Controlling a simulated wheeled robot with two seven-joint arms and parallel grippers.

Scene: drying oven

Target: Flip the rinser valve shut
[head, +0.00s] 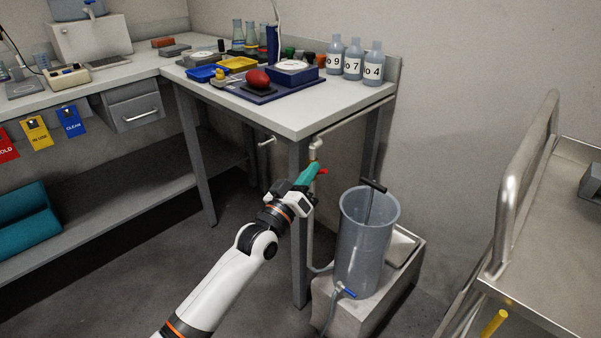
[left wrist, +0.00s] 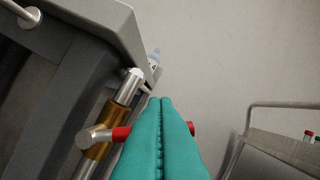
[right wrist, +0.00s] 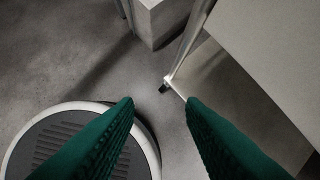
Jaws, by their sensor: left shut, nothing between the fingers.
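A valve with a red lever (head: 323,171) sits on an upright pipe beside the bench leg in the head view. In the left wrist view its brass body (left wrist: 101,138) is at left and the red lever (left wrist: 121,133) runs crosswise, its middle hidden by my fingers. My left gripper (head: 312,171) is shut and empty, its teal fingertips (left wrist: 161,100) in front of the lever; I cannot tell whether they touch it. The grey rinser cylinder (head: 362,245) stands right of the gripper, with a blue-handled tap (head: 348,293) low down. My right gripper (right wrist: 160,105) is open and empty.
The bench (head: 300,117) above the valve carries bottles, flasks and trays. The rinser stands on a pale block (head: 395,290). A metal cart (head: 560,230) is at right. The right wrist view shows floor and my round base.

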